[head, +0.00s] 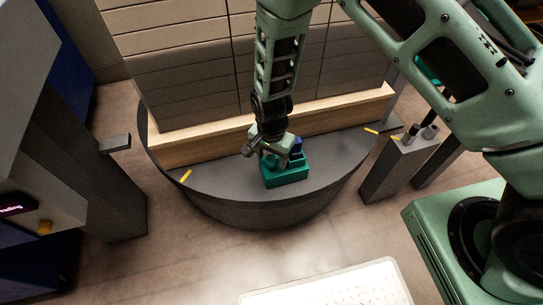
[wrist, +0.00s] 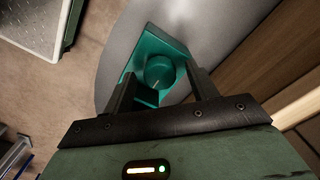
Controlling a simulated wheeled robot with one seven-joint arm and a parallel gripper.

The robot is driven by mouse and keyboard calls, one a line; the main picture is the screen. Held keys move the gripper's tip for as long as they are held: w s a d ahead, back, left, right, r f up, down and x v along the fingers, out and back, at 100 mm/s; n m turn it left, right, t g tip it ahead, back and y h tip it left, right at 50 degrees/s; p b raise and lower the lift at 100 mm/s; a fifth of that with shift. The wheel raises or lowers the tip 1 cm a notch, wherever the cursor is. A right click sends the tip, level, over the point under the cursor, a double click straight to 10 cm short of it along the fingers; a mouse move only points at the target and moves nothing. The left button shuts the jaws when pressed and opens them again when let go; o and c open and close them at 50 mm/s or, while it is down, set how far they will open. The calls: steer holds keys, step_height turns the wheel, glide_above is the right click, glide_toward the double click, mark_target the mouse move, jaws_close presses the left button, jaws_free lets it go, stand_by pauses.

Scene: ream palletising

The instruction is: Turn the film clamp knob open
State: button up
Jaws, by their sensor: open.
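The film clamp is a teal block (head: 287,176) on the grey round platform, near its front edge. Its round teal knob shows in the wrist view (wrist: 160,72), with a pale mark on its face. In the head view the knob is partly hidden by my gripper (head: 262,150), which is over the clamp's left part. In the wrist view my gripper (wrist: 160,78) is open, with one dark finger on each side of the knob. I cannot tell whether the fingers touch it. A small dark blue part (head: 297,147) stands at the clamp's back right.
The round platform (head: 215,188) carries a wooden pallet board (head: 330,120) and a tall stack of grey-brown packs (head: 190,60) close behind the clamp. A grey post (head: 395,165) stands to the right. A grey machine column (head: 95,160) stands at the left.

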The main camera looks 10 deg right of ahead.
steer(key=c, duration=1)
steer(key=shift+n, duration=0.3)
steer(key=n+p, duration=0.2)
steer(key=n, duration=0.1)
steer(key=shift+r, duration=0.1)
steer(key=n+p, duration=0.2)
steer(key=n, duration=0.3)
steer(key=n+p, duration=0.1)
steer(key=n, duration=0.3)
steer(key=shift+n, duration=0.4)
steer(key=n, duration=0.4)
steer(key=shift+p, duration=0.35)
steer(key=shift+n, duration=0.4)
